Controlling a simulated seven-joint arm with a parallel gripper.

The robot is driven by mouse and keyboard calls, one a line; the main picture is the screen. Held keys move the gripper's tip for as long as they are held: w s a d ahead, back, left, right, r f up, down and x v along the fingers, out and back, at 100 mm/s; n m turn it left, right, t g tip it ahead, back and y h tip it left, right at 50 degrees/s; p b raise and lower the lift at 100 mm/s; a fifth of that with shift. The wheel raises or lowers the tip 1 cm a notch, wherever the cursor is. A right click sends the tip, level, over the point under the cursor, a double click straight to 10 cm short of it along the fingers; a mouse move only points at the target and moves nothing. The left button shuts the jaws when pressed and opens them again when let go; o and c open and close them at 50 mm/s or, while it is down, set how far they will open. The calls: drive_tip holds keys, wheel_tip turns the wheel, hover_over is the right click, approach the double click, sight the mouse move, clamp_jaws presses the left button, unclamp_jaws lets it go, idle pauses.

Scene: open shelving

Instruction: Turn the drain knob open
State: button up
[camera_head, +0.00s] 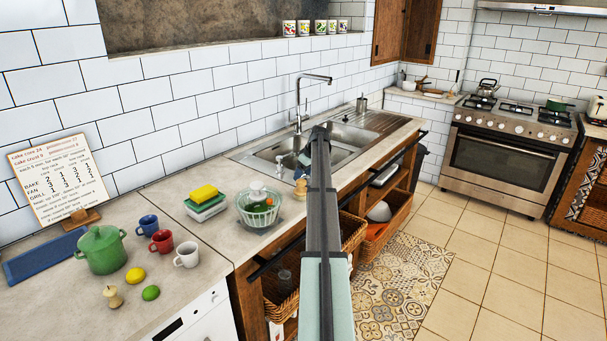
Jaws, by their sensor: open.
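The steel sink (268,155) is set in the counter by the tiled wall, under a tall chrome faucet (298,105). I cannot make out the drain knob; it is too small or hidden behind my arm. My arm crosses the middle of the view and reaches to the sink.
A glass bowl (258,209) and a sponge stack (204,203) stand left of the sink. A green pot (100,250), several mugs and fruit are on the nearer counter. The steel drainboard (365,121) right of the sink is mostly clear. A towel bar runs along the front.

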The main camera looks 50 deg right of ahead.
drive_tip(key=shift+c, duration=0.5)
drive_tip(key=c, duration=1)
drive_tip(key=shift+o, duration=0.2)
drive_tip(key=m+h, duration=0.1)
drive_tip(key=m, duration=0.3)
drive_tip(key=shift+a+m+h, duration=0.2)
drive_tip(key=shift+m+h, duration=0.2)
drive_tip(key=m, duration=0.2)
drive_tip(key=m+g+h, duration=0.1)
drive_tip(key=m, duration=0.1)
drive_tip(key=shift+w+g, duration=0.1)
drive_tip(key=shift+g, duration=0.2)
drive_tip(key=m+g+h, duration=0.1)
drive_tip(key=m, duration=0.4)
drive_tip(key=shift+w+a, duration=0.1)
drive_tip(key=shift+w, duration=0.05)
drive_tip(key=shift+m+g+h, duration=0.3)
drive_tip(key=shift+m+g, duration=0.7)
drive_tip(key=shift+m, duration=1.1)
